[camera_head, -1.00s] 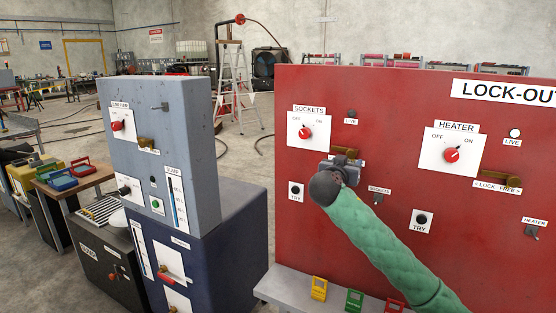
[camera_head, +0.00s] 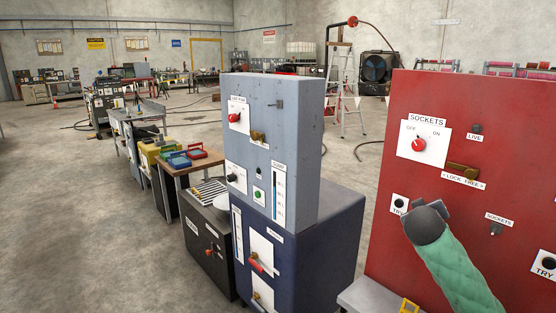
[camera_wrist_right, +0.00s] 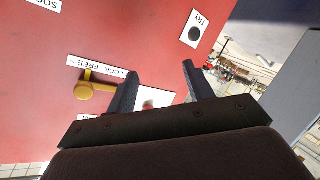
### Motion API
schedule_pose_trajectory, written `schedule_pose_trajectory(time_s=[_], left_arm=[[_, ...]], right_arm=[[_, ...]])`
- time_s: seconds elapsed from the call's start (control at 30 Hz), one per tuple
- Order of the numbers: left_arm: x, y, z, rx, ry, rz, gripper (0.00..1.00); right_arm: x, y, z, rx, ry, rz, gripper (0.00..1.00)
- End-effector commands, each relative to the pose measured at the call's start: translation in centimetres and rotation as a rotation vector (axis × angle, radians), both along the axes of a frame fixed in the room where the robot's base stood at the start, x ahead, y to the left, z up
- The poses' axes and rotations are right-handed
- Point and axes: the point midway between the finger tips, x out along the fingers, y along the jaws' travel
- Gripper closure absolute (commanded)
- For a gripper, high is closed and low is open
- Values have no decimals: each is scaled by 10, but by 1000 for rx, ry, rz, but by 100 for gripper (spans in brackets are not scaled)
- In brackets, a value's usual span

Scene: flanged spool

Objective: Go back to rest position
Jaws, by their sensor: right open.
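My right gripper (camera_head: 432,208), on a green-sleeved arm, is in front of the red lock-out panel (camera_head: 450,110). It is below and left of the brass SOCKETS lock hasp (camera_head: 462,171) and apart from it. In the right wrist view my right gripper (camera_wrist_right: 160,74) is open and empty, its two dark fingers spread, with the red panel (camera_wrist_right: 115,35) behind them. The hasp shows there as a yellow-brass piece (camera_wrist_right: 84,91) left of the fingers. The red SOCKETS knob (camera_head: 418,144) is above the gripper. My left gripper is not in view.
A grey and blue control cabinet (camera_head: 270,145) stands left of the panel. A grey shelf (camera_head: 365,297) with a yellow padlock (camera_head: 409,306) lies below the panel. A wooden table (camera_head: 190,162) with coloured padlocks is farther left. The floor at left (camera_head: 70,220) is clear.

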Motion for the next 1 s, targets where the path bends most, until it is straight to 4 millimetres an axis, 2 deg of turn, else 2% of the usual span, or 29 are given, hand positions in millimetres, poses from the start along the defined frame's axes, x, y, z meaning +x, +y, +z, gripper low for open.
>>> schedule_pose_trajectory(time_s=[0.03,0.17,0.23,0.4,0.47,0.7,0.87,1.0], left_arm=[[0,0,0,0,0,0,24],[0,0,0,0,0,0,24],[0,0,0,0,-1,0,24],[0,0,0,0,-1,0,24],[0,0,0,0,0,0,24],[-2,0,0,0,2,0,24],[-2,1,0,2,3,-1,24],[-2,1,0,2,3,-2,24]], right_arm=[[-3,11,-21,14,36,27,48],[-14,41,-78,54,133,99,48],[-24,58,-112,84,189,136,48],[-58,98,-194,174,313,203,48],[-72,111,-221,210,352,219,48],[-140,157,-319,356,499,248,48],[-193,184,-375,443,594,247,48],[-243,204,-419,508,675,233,48]])
